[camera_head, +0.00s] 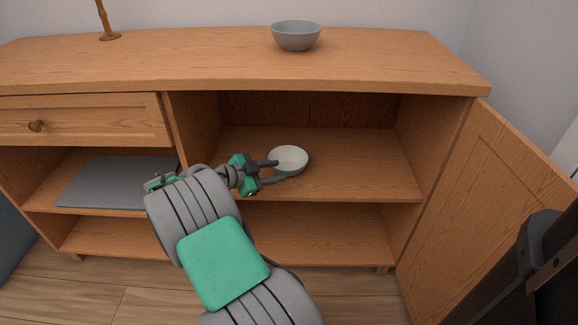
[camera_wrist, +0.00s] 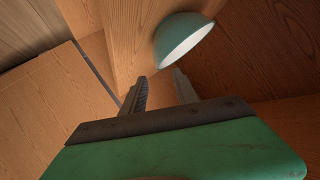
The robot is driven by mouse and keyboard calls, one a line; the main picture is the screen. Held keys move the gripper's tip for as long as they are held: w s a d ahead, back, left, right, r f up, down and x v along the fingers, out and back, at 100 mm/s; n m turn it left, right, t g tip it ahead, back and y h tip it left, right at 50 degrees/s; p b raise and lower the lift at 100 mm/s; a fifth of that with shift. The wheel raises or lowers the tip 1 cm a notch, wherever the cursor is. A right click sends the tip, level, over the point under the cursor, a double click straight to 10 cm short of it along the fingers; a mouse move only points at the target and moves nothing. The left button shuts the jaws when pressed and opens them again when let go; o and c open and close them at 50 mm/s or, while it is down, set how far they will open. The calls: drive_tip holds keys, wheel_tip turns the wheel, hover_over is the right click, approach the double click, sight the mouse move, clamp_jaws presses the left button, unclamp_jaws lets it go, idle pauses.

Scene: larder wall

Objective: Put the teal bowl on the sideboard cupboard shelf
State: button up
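The teal bowl (camera_wrist: 178,38) shows its teal outside and pale inside in the wrist view. In the head view the bowl (camera_head: 291,158) appears to rest upright on the upper shelf (camera_head: 360,175) of the sideboard's open right cupboard. My gripper (camera_head: 280,171) reaches into the cupboard from the left front, with its fingertips at the bowl's near left side. In the wrist view my gripper (camera_wrist: 160,76) has its fingers apart with nothing between them, and the bowl lies just beyond the tips. I cannot tell whether a finger touches the bowl.
A grey bowl (camera_head: 297,37) and a brass-coloured stand (camera_head: 108,25) are on the sideboard top (camera_head: 200,60). The cupboard door (camera_head: 490,220) stands open at right. A grey flat panel (camera_head: 115,182) lies in the left compartment. The shelf right of the bowl is clear.

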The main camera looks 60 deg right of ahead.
drive_tip(key=w+a+n+t+y, duration=0.25)
drive_tip(key=w+a+n, duration=0.25)
drive_tip(key=a, duration=0.4)
drive_tip(key=w+a+n+t+y, duration=0.2)
drive_tip(key=w+a+n+t, duration=0.3)
drive_tip(key=a, duration=0.3)
drive_tip(key=s+a+n+y, duration=0.4)
drive_tip(key=a+n, duration=0.5)
drive_tip(key=a, duration=0.4)
drive_tip(key=s+a+n+y, duration=0.4)
drive_tip(key=a+n, duration=0.5)
drive_tip(key=a, duration=0.5)
drive_tip(key=shift+s+a, duration=0.3)
drive_tip(key=shift+c, duration=0.4)
